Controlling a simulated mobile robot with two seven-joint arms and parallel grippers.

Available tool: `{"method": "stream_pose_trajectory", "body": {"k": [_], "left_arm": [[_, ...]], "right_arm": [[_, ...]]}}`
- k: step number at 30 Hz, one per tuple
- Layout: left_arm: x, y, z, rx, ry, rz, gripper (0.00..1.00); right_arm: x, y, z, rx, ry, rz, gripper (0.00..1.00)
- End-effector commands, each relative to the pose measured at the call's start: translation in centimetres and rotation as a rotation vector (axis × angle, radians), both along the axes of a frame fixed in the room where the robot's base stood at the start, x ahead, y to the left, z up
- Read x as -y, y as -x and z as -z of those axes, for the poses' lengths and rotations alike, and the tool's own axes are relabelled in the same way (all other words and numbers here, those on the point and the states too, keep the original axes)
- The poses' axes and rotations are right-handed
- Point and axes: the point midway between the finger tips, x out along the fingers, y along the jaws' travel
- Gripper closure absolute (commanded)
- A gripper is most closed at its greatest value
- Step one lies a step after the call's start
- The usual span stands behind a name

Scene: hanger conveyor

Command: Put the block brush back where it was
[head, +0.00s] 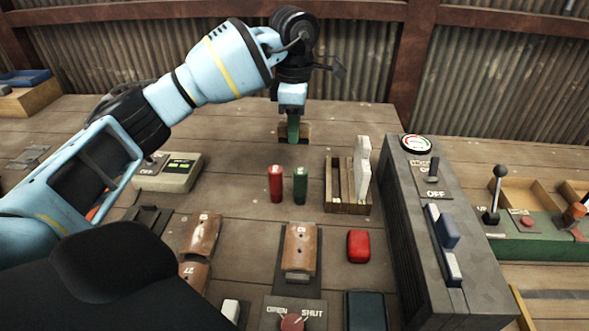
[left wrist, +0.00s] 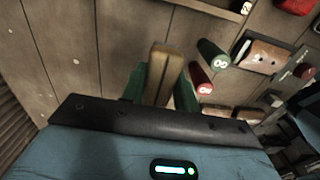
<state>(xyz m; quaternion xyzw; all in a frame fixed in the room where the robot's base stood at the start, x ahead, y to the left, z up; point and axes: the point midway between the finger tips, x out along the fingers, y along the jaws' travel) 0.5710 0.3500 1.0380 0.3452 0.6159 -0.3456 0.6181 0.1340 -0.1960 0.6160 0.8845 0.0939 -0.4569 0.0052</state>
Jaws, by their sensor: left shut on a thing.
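My left gripper (head: 293,136) reaches over the back middle of the bench, pointing down. In the left wrist view its green fingers (left wrist: 160,85) are shut on a tan wooden block, which I take for the block brush (left wrist: 158,70). In the head view a small brown piece of it (head: 306,131) shows beside the fingers, low over the planks. I cannot tell whether it touches the bench, and its underside is hidden. My right gripper is not in view.
A red cylinder (head: 275,184) and a green cylinder (head: 300,185) stand in front of the gripper. A wooden rack (head: 349,208) with upright slabs is to their right, beside a grey switch housing (head: 450,250). A control box (head: 168,172) is at left. Planks around the gripper are clear.

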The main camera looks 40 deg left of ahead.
Motion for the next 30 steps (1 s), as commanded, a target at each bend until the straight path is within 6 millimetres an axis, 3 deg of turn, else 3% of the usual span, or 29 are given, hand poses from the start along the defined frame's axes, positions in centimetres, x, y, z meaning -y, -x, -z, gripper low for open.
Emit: {"method": "stream_pose_trajectory", "body": {"k": [9,19,27,30], "left_arm": [[0.0,0.1,5.1,-0.003,-0.001,0.0,0.91],[0.0,0.0,6.2,-0.001,0.0,0.0,0.91],[0.0,0.1,9.4,-0.002,-0.001,0.0,0.91],[0.0,0.0,9.7,0.0,0.0,0.0,0.91]], "right_arm": [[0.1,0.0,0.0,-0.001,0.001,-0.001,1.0],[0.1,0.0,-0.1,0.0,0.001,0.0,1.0],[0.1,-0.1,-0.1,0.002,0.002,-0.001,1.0],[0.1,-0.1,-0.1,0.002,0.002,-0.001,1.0]]}}
